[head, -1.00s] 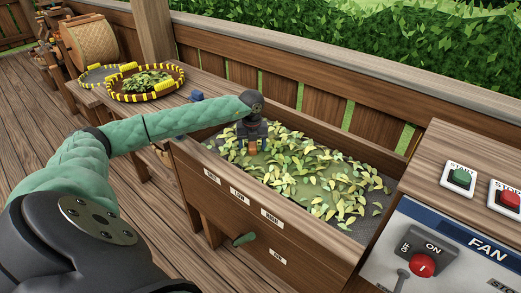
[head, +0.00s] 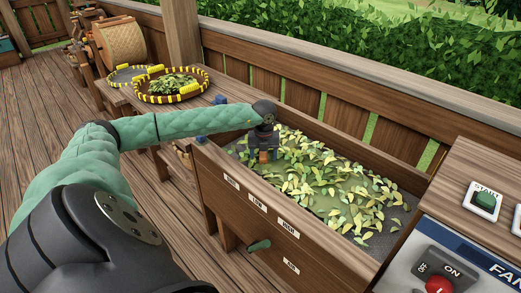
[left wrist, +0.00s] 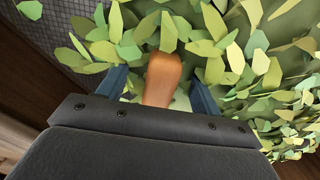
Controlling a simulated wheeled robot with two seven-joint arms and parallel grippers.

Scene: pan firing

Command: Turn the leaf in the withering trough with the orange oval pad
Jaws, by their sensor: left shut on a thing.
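The withering trough (head: 232,209) is a long wooden box with a dark mesh floor. Green and yellow leaf (head: 330,180) lies over most of the mesh. My left gripper (head: 264,153) points down inside the far left part of the trough. It is shut on an orange-brown piece (head: 263,157), which also shows between the blue fingers in the left wrist view (left wrist: 163,78). I take it for part of the orange oval pad; its lower end is hidden by leaf. Leaves crowd around its tip in the left wrist view. My right gripper is not in view.
A fan control panel (head: 470,262) with a red switch and a green start button (head: 484,199) stands at the right. Round yellow-and-black trays (head: 171,97) sit on a table beyond the trough. A wooden railing runs behind.

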